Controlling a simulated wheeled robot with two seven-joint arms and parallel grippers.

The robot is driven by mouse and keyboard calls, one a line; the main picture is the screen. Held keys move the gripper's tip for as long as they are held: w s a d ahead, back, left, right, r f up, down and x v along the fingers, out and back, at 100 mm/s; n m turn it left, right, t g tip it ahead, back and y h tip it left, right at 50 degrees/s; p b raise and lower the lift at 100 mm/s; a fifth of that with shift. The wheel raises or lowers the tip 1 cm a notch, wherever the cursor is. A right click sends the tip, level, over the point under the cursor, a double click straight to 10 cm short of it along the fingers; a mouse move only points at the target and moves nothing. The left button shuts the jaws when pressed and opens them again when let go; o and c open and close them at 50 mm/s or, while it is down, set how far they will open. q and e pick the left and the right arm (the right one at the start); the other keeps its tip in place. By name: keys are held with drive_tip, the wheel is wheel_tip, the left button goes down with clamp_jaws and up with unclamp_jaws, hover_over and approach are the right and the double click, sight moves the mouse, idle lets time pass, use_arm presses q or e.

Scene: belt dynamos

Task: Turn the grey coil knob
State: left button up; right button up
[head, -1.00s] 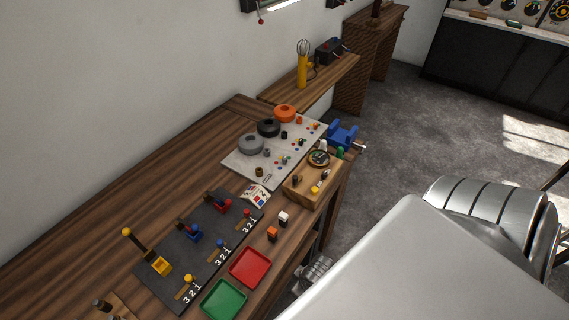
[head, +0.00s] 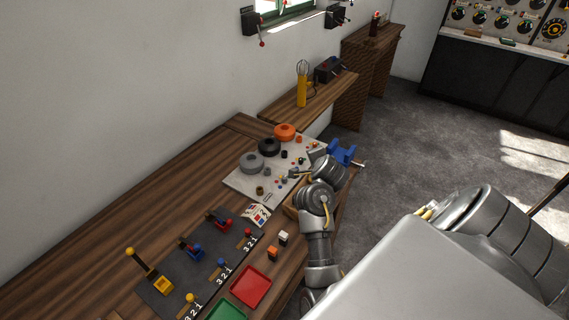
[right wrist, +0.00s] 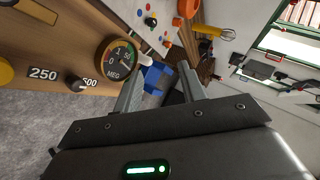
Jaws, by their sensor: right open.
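The grey coil (head: 252,162) sits at the near end of a pale panel (head: 236,183), with a small grey knob (head: 268,170) just to its right. A black coil (head: 269,147) and an orange coil (head: 285,132) stand behind it in a row. My right arm reaches over the table's right edge in the head view, with its hand beside the panel's right side; its fingers are not clear there. In the right wrist view my right gripper (right wrist: 162,70) is open and empty. I cannot make out the grey knob there. My left gripper is not in view.
A wooden box with a round meter (right wrist: 119,57) is close to my right gripper. A blue vise (head: 342,153) is beyond the panel's right side. A lever board (head: 172,263), a red tray (head: 250,286) and a green tray (head: 227,312) lie nearer. The table's left part is clear.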

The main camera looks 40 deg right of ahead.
drive_tip(key=w+d+m+g, duration=0.1)
drive_tip(key=m, duration=0.4)
drive_tip(key=w+d+m+g, duration=0.1)
drive_tip(key=m, duration=0.4)
drive_tip(key=w+d+f+m+g, duration=0.1)
drive_tip(key=d+m, duration=0.1)
drive_tip(key=m, duration=0.3)
drive_tip(key=shift+w+f+h, duration=0.1)
drive_tip(key=shift+w+h, duration=0.1)
drive_tip(key=shift+h, duration=0.1)
drive_tip(key=w+a+f+m+g+y, duration=0.1)
drive_tip(key=w+a+m+g+y, duration=0.1)
drive_tip(key=a+m, duration=0.3)
drive_tip(key=m+y, duration=0.2)
approach(285, 178)
drive_tip(key=b+x, duration=0.3)
drive_tip(key=x, duration=0.4)
drive_tip(key=shift+f, duration=0.25)
drive_tip(key=shift+w+f, duration=0.2)
drive_tip(key=shift+f, duration=0.2)
drive_tip(key=shift+d, duration=0.1)
clamp_jaws()
